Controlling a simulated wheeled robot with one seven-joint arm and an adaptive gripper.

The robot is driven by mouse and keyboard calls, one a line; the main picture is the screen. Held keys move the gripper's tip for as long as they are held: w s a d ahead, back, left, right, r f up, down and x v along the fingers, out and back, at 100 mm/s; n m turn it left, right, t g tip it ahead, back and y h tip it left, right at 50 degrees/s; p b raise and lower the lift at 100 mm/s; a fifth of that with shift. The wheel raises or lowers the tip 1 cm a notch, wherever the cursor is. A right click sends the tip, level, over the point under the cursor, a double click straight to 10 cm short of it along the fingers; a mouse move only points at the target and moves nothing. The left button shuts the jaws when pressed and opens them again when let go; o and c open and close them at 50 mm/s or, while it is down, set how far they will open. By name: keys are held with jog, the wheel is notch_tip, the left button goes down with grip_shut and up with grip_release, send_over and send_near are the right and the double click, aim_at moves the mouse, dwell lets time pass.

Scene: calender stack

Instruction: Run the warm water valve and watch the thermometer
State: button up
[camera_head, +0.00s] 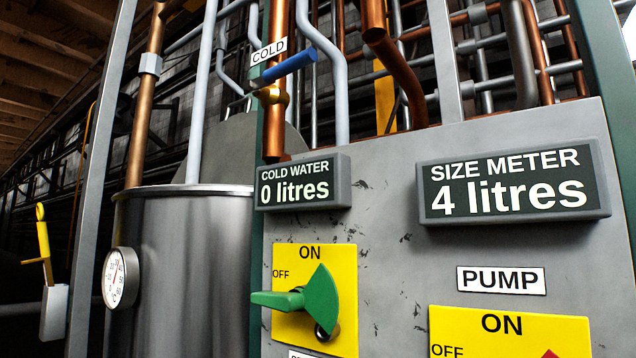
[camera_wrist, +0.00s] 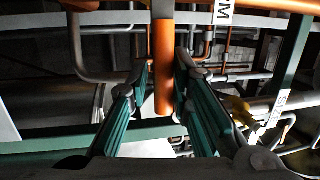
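In the wrist view an orange bar-shaped handle (camera_wrist: 164,75) hangs between the fingers of my gripper (camera_wrist: 163,68). A white label ending in "M" (camera_wrist: 222,12) is beside it, cut off by the frame, so I cannot tell whether this is the warm water valve. The fingers are spread, with narrow gaps seeming to show on both sides of the handle. My gripper is outside the head view. The thermometer (camera_head: 120,278) is a round white dial on the side of the steel tank (camera_head: 190,270). It is seen at a slant, and its reading is too small to tell.
A blue-handled valve (camera_head: 285,68) sits under the "COLD" label. Displays read cold water 0 litres (camera_head: 302,183) and size meter 4 litres (camera_head: 513,183). A green lever (camera_head: 300,302) is on a yellow ON/OFF plate. Pipes crowd around my gripper, with a yellow valve part (camera_wrist: 238,108) at its right.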

jog(key=shift+o, duration=0.7)
jog(key=shift+s+a, duration=0.1)
jog(key=shift+s, duration=0.05)
jog(key=v, duration=1.1)
jog(key=shift+s, duration=0.3)
jog(key=shift+a+f, duration=0.15)
